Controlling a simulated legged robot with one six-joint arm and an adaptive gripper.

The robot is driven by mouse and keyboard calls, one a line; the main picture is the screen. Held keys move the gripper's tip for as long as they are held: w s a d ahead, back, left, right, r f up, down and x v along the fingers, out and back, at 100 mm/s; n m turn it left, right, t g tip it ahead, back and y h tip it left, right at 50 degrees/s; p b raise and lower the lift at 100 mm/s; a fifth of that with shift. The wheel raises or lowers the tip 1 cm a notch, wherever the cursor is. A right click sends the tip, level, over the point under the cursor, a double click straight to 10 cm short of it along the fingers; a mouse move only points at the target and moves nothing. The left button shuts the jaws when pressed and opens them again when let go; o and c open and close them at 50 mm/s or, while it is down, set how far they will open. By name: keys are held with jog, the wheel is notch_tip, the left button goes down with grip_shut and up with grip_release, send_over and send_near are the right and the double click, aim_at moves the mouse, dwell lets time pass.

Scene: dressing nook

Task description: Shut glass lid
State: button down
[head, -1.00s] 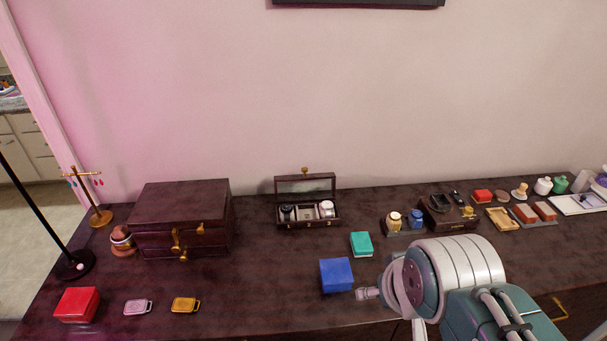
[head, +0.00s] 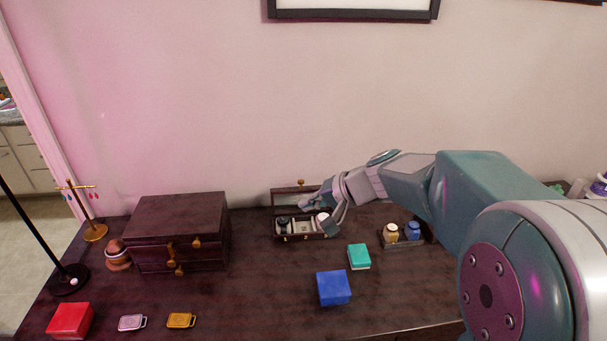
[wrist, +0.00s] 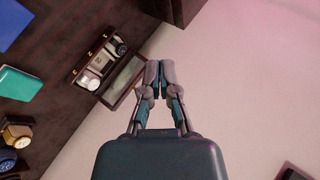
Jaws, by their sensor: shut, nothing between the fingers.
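The watch box with the glass lid stands at the back of the dresser. Its glass lid (head: 284,197) is raised upright at the back, with a small gold knob on its top edge. The watch box's open base (head: 300,236) holds watches. In the wrist view the lid (wrist: 124,84) stands beside my fingers and the base (wrist: 90,52) lies beyond it to the left. My gripper (wrist: 160,66) is shut and empty. In the head view my gripper (head: 318,200) is at the right part of the lid and partly hides it. I cannot tell whether it touches the lid.
A large dark wooden chest (head: 178,228) stands to the left. A teal box (head: 359,257) and a blue box (head: 333,288) lie in front to the right. The dresser directly in front of the watch box is clear.

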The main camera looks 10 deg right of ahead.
jog(key=w+d+f+m+t, duration=0.2)
jog(key=w+d+f+m, duration=0.15)
jog(key=w, duration=0.35)
jog(key=w+d+f+m+t+y, duration=0.1)
jog(key=w+d+f+m+t, duration=0.15)
jog(key=w+f, duration=0.4)
jog(key=w+d+f+m+t, duration=0.2)
jog(key=w+d+f+t, duration=0.1)
jog(key=w, duration=0.6)
send_over(301, 196)
jog(key=w+d, duration=0.1)
jog(key=d, duration=0.1)
jog(key=shift+w+a+f, duration=0.1)
jog(key=shift+a+f, duration=0.1)
jog(key=shift+f, duration=0.75)
jog(key=shift+d, duration=0.1)
